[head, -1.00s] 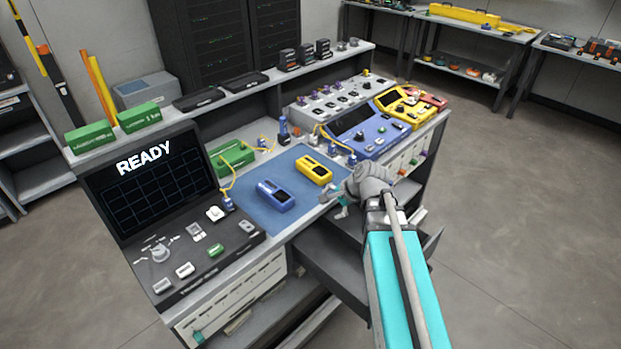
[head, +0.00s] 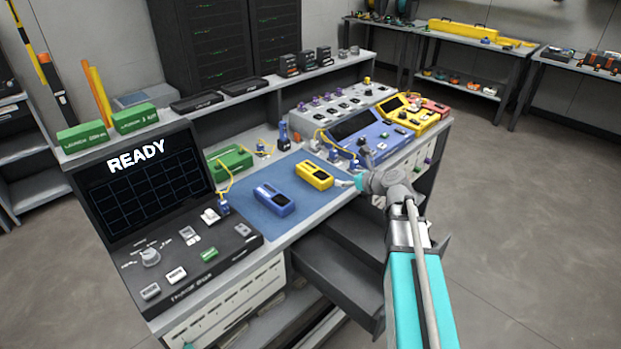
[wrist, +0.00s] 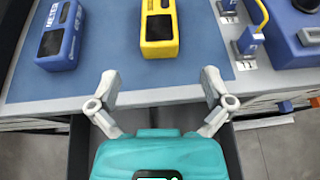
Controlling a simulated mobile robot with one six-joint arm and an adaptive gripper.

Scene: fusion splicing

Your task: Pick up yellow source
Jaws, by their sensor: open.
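The yellow source (head: 314,175) is a small yellow handheld box with a dark window, lying on the blue mat (head: 291,159) on the bench. In the wrist view the yellow source (wrist: 159,28) is at the top centre, ahead of my gripper. My gripper (wrist: 157,90) is open and empty, its two fingers spread at the bench's front edge, apart from the yellow source. In the head view my gripper (head: 352,184) is just right of the yellow source. A blue handheld meter (head: 274,199) lies left of it, and the meter (wrist: 64,35) also shows in the wrist view.
A black console (head: 150,190) reading READY stands at the left. A blue device (head: 362,137) and a yellow device (head: 404,112) stand to the right. Blue connectors with yellow cable (wrist: 248,40) are right of the mat. An open drawer (head: 330,270) juts out below the bench front.

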